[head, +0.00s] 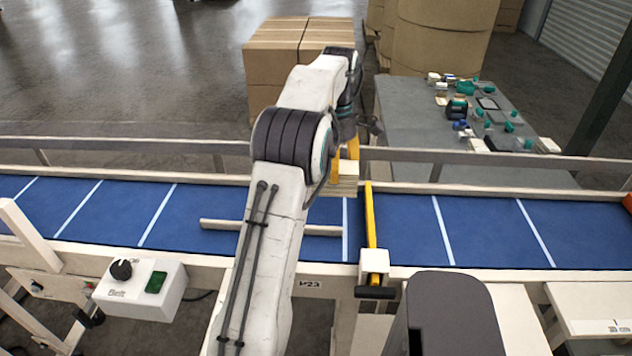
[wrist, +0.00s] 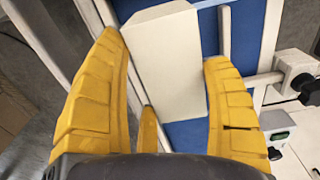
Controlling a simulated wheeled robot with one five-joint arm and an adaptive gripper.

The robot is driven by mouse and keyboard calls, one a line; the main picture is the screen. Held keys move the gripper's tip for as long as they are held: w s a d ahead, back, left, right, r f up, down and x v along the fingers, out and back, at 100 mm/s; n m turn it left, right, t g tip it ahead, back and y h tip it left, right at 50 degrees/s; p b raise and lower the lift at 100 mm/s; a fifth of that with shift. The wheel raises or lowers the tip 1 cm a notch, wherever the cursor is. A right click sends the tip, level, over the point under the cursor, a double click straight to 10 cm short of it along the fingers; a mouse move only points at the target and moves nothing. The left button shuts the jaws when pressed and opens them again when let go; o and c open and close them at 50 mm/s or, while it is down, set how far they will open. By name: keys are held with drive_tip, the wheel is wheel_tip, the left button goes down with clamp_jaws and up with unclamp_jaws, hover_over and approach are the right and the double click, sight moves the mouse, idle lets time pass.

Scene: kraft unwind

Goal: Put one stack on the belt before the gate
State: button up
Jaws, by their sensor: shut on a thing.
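My gripper (head: 344,168) is over the far side of the blue belt (head: 400,225), just left of the gate. Its yellow fingers are shut on a pale cream stack (head: 348,186), partly hidden by the gripper. In the wrist view the stack (wrist: 168,65) lies between the two fingers, with the blue belt (wrist: 246,35) behind it. I cannot tell whether the stack touches the belt. The gate is a yellow bar (head: 371,220) across the belt, with a white block at its near end.
A pale bar (head: 222,224) lies along the belt, partly behind my arm. A control box (head: 140,290) with a black knob stands at the near left. Rails run along the belt. Beyond are cardboard boxes (head: 275,60) and a grey table (head: 410,110) with small items.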

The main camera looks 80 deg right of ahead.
drive_tip(key=w, duration=0.1)
drive_tip(key=w+f, duration=0.1)
drive_tip(key=w, duration=0.1)
drive_tip(key=w+f, duration=0.1)
drive_tip(key=shift+w+d+f, duration=0.2)
drive_tip(key=shift+d+f, duration=0.05)
drive_tip(key=shift+d, duration=0.1)
drive_tip(key=shift+f, duration=2.05)
drive_tip(key=shift+f, duration=0.15)
drive_tip(key=o, duration=1.3)
drive_tip(key=shift+c, duration=0.2)
